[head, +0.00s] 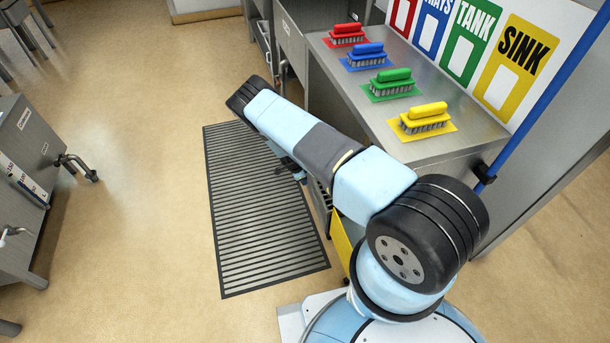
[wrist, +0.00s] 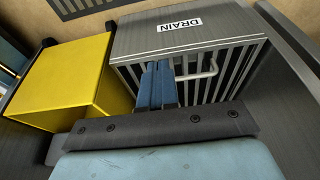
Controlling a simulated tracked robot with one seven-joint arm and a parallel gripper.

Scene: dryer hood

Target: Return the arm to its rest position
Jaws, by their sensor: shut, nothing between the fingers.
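My arm reaches from its base at the lower right of the head view up toward the far left over the floor. My gripper (wrist: 159,68) shows in the wrist view as two blue fingers side by side, closed together with nothing between them. The fingers point at the barred front of a grey unit labelled DRAIN (wrist: 190,40), near its handle (wrist: 208,70). I cannot tell whether they touch it. In the head view the gripper is mostly hidden behind my arm.
A yellow bin (wrist: 65,80) stands left of the DRAIN unit. Four brushes, red (head: 347,32), blue, green and yellow (head: 425,115), sit on matching pads on the steel counter (head: 460,133). A slatted mat (head: 265,225) lies on the floor; open floor (head: 140,190) lies left.

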